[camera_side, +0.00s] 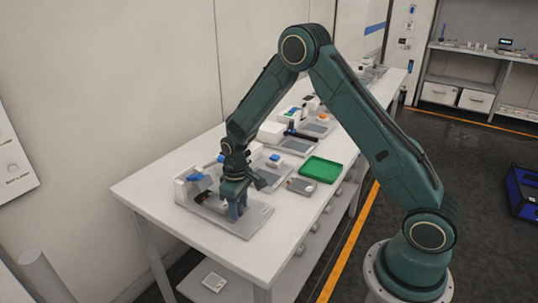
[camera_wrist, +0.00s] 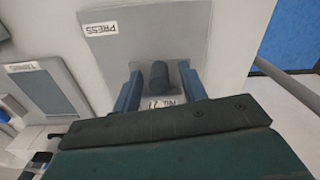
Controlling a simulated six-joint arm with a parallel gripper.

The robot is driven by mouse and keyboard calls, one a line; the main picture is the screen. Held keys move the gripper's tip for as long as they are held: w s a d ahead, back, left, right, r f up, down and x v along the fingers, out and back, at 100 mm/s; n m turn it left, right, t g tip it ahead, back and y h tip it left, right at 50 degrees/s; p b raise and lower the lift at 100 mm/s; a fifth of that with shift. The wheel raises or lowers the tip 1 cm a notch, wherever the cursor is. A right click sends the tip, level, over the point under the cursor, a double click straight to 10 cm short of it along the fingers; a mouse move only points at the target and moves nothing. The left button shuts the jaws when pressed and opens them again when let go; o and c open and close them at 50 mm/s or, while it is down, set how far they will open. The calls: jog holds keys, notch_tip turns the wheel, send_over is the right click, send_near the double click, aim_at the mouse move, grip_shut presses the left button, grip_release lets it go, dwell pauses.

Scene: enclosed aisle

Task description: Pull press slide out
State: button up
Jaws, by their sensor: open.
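The press station is a grey plate (camera_wrist: 130,40) with a PRESS label. My gripper (camera_side: 237,212) is low over the plate, pointing down. In the wrist view my gripper (camera_wrist: 159,72) is open, with one blue finger on each side of a dark upright knob (camera_wrist: 159,78). The fingers look apart from the knob. A partly covered label lies below the knob. The slide itself is mostly hidden by my gripper.
The wall runs along the bench's left side. The bench's front edge is close to the press plate.

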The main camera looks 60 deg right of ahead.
grip_shut()
jog(key=shift+s, duration=2.75)
grip_release()
jog(key=shift+r, duration=0.15)
